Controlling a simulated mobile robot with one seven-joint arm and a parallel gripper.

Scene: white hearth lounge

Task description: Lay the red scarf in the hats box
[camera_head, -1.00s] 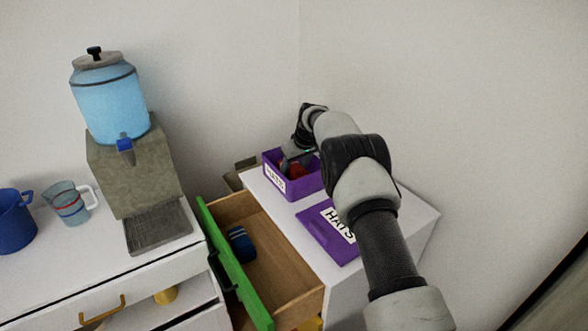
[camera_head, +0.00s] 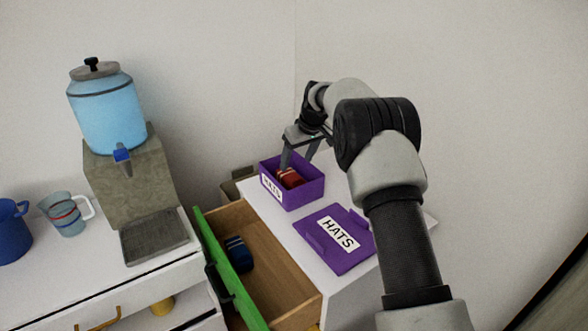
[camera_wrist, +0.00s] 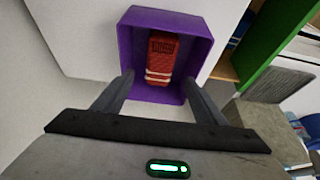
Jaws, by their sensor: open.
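The purple hats box (camera_head: 305,192) stands open on the white cabinet, with a HATS label on its front. The red scarf (camera_head: 290,178), folded and with pale stripes at one end, lies inside it. In the wrist view the scarf (camera_wrist: 161,58) rests in the box (camera_wrist: 125,48). My gripper (camera_head: 298,163) is above the box, open and empty, its fingers apart on either side of the box's near end in the wrist view (camera_wrist: 158,85). The purple lid (camera_head: 318,250), also labelled HATS, lies flat on the cabinet in front of the box.
An open drawer with a green front (camera_head: 228,275) holds a dark blue rolled item (camera_head: 238,254). A drink dispenser (camera_head: 110,110), a clear jug (camera_head: 66,215) and a blue pot (camera_head: 12,235) stand on the white counter at left. A wall is behind.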

